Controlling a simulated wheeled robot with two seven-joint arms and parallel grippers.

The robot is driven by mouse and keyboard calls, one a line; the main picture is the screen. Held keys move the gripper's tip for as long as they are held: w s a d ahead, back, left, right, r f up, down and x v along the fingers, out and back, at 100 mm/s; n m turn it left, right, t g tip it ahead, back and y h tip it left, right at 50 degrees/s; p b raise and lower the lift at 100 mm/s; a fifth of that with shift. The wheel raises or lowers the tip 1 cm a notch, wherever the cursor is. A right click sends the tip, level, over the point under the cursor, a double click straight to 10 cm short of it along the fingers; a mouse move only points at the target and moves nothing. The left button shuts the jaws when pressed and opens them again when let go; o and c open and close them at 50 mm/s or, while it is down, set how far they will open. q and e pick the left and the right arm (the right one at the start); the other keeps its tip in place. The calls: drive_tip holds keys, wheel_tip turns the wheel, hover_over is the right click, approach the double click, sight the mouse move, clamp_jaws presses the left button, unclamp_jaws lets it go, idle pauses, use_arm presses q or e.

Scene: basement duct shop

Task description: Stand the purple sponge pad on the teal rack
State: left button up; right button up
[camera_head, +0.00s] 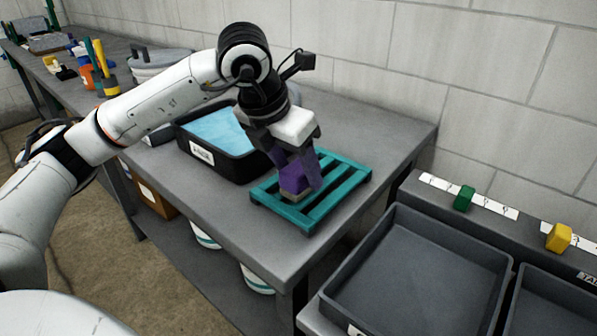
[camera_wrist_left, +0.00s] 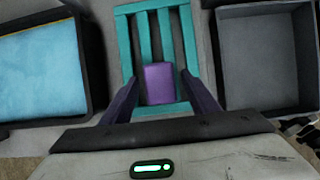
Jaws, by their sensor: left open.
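The purple sponge pad (camera_head: 294,178) stands on the teal rack (camera_head: 344,188) near the right end of the grey bench. A pale yellowish layer shows at the pad's lower edge in the head view. In the left wrist view the pad (camera_wrist_left: 159,84) sits over the slats of the rack (camera_wrist_left: 124,45). My left gripper (camera_head: 304,176) is around the pad from above. Its two purple-looking fingers (camera_wrist_left: 157,90) are spread, with a visible gap on each side of the pad. My right gripper is not in view.
A black tub (camera_head: 240,168) of blue liquid or material stands just left of the rack. Grey empty trays (camera_head: 420,270) lie on a lower surface at right, with green (camera_head: 464,198) and yellow (camera_head: 558,237) blocks behind them. The bench front beside the rack is clear.

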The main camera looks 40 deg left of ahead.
use_arm(q)
drive_tip(key=v, duration=1)
drive_tip(key=shift+p, duration=0.35)
drive_tip(key=shift+s, duration=0.1)
